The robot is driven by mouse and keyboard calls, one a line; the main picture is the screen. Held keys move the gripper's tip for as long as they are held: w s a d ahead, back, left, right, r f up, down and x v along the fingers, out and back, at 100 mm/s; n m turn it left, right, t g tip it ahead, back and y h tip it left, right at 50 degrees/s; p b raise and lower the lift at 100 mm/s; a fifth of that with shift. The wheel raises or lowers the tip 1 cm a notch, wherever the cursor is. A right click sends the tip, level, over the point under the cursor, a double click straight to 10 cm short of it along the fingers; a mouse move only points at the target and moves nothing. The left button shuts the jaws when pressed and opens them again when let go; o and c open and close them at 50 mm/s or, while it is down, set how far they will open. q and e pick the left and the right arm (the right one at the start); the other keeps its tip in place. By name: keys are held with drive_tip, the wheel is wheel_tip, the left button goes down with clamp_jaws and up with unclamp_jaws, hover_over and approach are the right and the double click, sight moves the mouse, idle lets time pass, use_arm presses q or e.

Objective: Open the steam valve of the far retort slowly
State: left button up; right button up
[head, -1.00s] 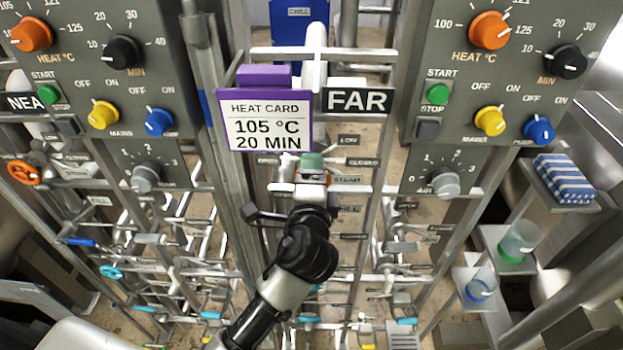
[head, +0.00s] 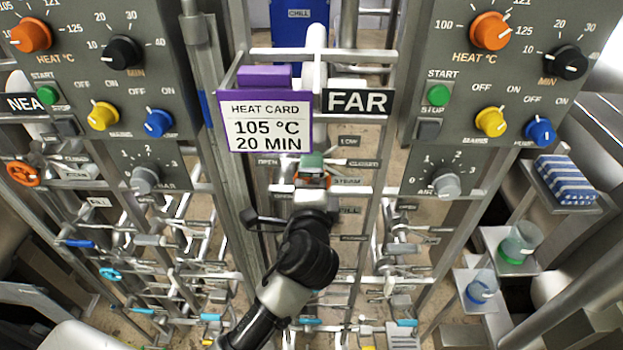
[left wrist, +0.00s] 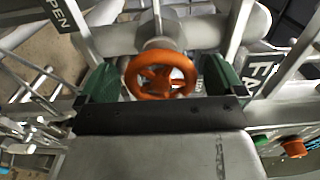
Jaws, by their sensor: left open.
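The far retort's steam valve is an orange handwheel (left wrist: 160,74) with spokes. In the left wrist view it sits between the green fingers of my left gripper (left wrist: 160,80). The fingers are open, one on each side of the wheel; I cannot tell whether they touch the rim. In the head view my left gripper (head: 313,170) is in front of the pipework under the FAR sign (head: 357,101). It hides most of the wheel there. My right gripper is not in view.
A purple-framed heat card (head: 265,122) reading 105 °C, 20 MIN hangs just above my left gripper. Metal posts and pipes crowd both sides. The far control panel (head: 505,75) is at the right. Another orange handwheel (head: 24,173) is at the left, by the near retort.

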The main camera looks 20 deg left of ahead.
use_arm(q)
drive_tip(key=b+v, duration=0.3)
drive_tip(key=v, duration=0.7)
drive_tip(key=shift+s, duration=0.1)
idle(1.1)
